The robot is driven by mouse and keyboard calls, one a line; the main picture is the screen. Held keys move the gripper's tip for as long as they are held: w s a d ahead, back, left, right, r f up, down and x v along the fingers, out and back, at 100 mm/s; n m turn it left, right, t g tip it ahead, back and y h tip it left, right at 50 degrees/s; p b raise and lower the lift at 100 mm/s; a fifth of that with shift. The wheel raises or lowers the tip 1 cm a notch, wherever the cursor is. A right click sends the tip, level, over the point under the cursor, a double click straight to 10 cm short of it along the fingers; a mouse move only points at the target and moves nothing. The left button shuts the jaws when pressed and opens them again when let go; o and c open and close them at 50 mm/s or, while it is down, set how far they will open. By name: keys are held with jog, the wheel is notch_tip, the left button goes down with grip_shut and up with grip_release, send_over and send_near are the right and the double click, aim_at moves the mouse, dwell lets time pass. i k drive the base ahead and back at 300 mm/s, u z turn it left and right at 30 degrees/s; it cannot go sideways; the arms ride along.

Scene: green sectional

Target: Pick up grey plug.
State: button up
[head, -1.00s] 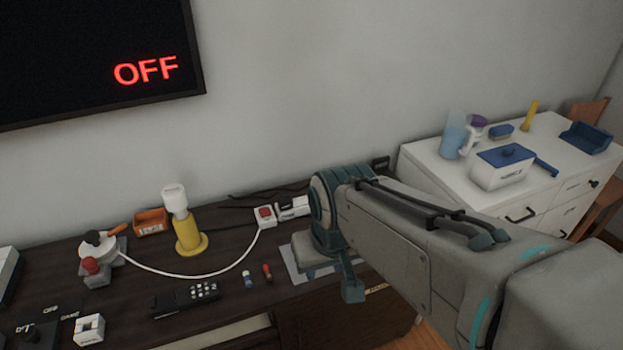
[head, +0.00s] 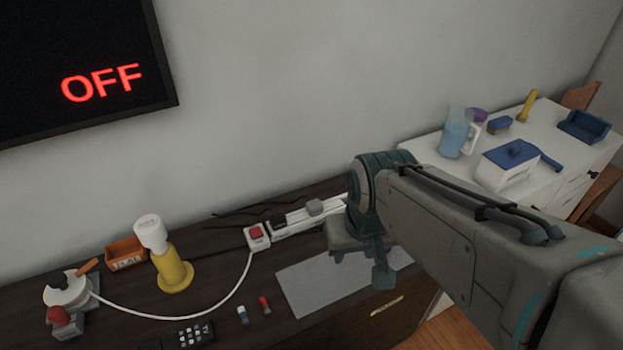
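A small grey block that looks like the grey plug (head: 315,207) sits on the white power strip (head: 298,219) on the dark cabinet, near the wall. A black plug-like piece (head: 279,223) sits on the strip to its left. My arm's end covers the right end of the strip. My gripper (head: 372,268) hangs over the grey mat, to the right of and nearer than the grey plug, and apart from it. Its fingers are partly hidden by my arm, so their opening does not show. I see nothing held in it.
A red switch (head: 256,232) is at the strip's left end, with a white cable running left. A yellow-based bottle (head: 174,274), an orange bin (head: 126,253) and a remote (head: 188,336) stand left. The grey mat (head: 318,284) is clear. A white cabinet (head: 425,150) stands right.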

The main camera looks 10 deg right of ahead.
aim_at(314, 208)
jog(key=k, duration=1.3)
jog(key=z, duration=0.75)
jog(key=i, duration=1.2)
jog(key=u, duration=0.7)
jog(key=i, duration=0.5)
jog(key=u, duration=0.55)
